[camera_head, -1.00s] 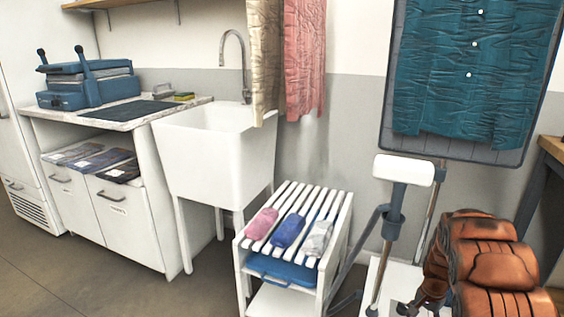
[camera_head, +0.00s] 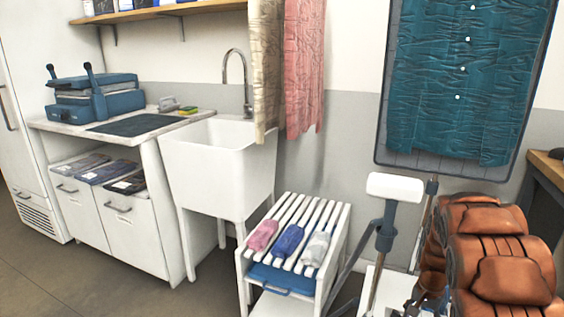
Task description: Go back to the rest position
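Orange-brown padded segments of my arm (camera_head: 500,250) fill the lower right of the head view, folded close to the camera. A small dark part (camera_head: 428,288) shows at the arm's lower left, partly hidden and cut by the frame. I cannot tell whether it is my gripper, and no separate fingertips or held object can be made out.
A white slatted bench (camera_head: 340,228) holds a pink roll (camera_head: 263,235), a blue roll (camera_head: 288,240) and a grey roll (camera_head: 316,248). Left are a white sink (camera_head: 222,165) and a counter (camera_head: 150,140). A white-topped stand (camera_head: 396,187) is beside my arm. Floor (camera_head: 85,280) is clear at lower left.

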